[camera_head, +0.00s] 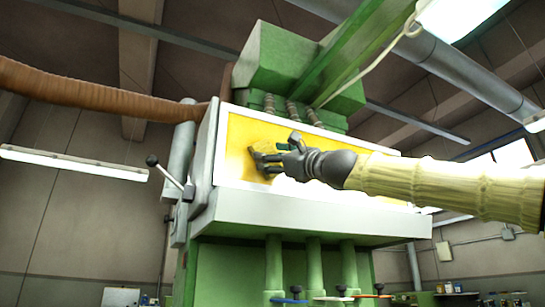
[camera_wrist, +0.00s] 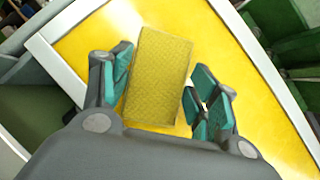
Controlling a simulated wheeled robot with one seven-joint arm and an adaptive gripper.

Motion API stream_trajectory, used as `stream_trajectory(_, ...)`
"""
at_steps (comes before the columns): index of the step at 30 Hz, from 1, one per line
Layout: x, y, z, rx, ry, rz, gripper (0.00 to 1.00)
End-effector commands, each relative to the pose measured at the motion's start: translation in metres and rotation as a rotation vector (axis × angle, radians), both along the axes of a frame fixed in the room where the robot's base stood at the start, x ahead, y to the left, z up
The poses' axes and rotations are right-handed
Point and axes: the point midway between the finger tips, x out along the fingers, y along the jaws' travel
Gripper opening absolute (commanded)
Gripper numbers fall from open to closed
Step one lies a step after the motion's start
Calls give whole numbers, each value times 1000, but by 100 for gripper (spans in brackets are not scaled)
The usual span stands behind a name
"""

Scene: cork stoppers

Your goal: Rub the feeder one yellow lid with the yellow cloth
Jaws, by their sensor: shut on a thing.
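The yellow lid (camera_head: 234,160) is a bright yellow panel in a white frame on the front of the green machine. It also fills much of the wrist view (camera_wrist: 85,42). My gripper (camera_head: 268,159) is in front of the lid's left half. Its teal-padded fingers (camera_wrist: 162,88) are on both sides of the yellow cloth (camera_wrist: 160,72), a textured, block-like, darker yellow piece, and hold it. The cloth (camera_head: 262,147) is at the lid's surface; I cannot tell for sure whether it touches. My gripper and arm hide part of the lid's middle and right.
The green machine (camera_head: 290,68) rises above the lid. A lever with a dark knob (camera_head: 152,160) sticks out at the left, near a brown hose (camera_head: 90,92). A pale ledge (camera_head: 310,218) runs below the lid, with green pipes under it.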

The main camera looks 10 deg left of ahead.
Motion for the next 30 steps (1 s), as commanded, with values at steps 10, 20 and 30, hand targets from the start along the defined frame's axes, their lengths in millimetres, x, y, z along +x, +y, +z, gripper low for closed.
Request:
stream_trajectory(10, 9, -11, 0, 0, 3, 0, 41)
stream_trajectory(20, 21, -30, 0, 1, 3, -1, 41)
stream_trajectory(30, 27, -38, 1, 0, 1, 0, 41)
